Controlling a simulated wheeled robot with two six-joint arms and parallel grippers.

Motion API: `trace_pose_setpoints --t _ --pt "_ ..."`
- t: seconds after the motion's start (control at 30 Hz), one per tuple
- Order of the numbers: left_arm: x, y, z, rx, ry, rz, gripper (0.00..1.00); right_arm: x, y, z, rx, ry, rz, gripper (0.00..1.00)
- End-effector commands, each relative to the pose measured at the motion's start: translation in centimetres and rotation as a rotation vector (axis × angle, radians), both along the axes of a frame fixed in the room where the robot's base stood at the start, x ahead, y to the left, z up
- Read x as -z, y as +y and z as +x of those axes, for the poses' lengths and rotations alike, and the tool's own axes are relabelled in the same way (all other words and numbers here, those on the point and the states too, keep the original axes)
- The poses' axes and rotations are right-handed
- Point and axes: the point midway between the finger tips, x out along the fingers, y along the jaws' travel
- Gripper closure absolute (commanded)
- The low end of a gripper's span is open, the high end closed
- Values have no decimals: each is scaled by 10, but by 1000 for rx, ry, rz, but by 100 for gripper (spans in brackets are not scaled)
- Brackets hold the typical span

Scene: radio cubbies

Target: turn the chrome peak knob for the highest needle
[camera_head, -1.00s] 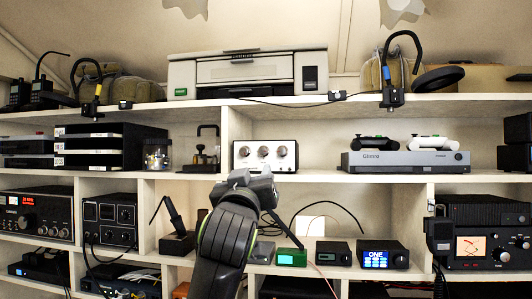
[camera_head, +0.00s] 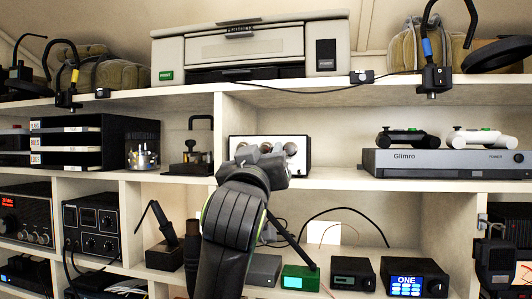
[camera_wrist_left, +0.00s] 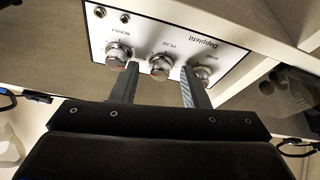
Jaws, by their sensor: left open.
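The chrome peak knob (camera_wrist_left: 160,67) is the middle of three chrome knobs on an upside-down white panel (camera_wrist_left: 150,28) in the left wrist view. My left gripper (camera_wrist_left: 160,78) is open, one finger on each side of the peak knob in that picture; I cannot tell whether they touch it. In the head view the white-fronted box (camera_head: 275,139) stands on the middle shelf. My left gripper (camera_head: 258,160) is in front of it and hides its lower part. A meter (camera_head: 524,275) is cut by the right edge; its needle cannot be read. My right gripper is not in view.
A grey console (camera_head: 450,165) with two controllers is right of the box. A dark key-like device (camera_head: 191,155) stands left. Below are a green-screened unit (camera_head: 300,278) and a unit reading ONE (camera_head: 408,278). A wooden divider (camera_head: 222,125) rises close to the box's left.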

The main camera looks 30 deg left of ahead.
Motion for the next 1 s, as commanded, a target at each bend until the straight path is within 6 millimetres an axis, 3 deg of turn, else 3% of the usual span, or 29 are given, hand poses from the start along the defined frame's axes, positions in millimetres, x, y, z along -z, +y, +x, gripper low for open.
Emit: trace_pose_setpoints --t 0.2,0.5,1.0 --pt "0 0 0 0 0 0 60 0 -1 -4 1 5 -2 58" --pt "0 0 0 0 0 0 99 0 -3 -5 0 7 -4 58" --pt "0 1 0 -1 26 99 100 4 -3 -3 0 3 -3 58"
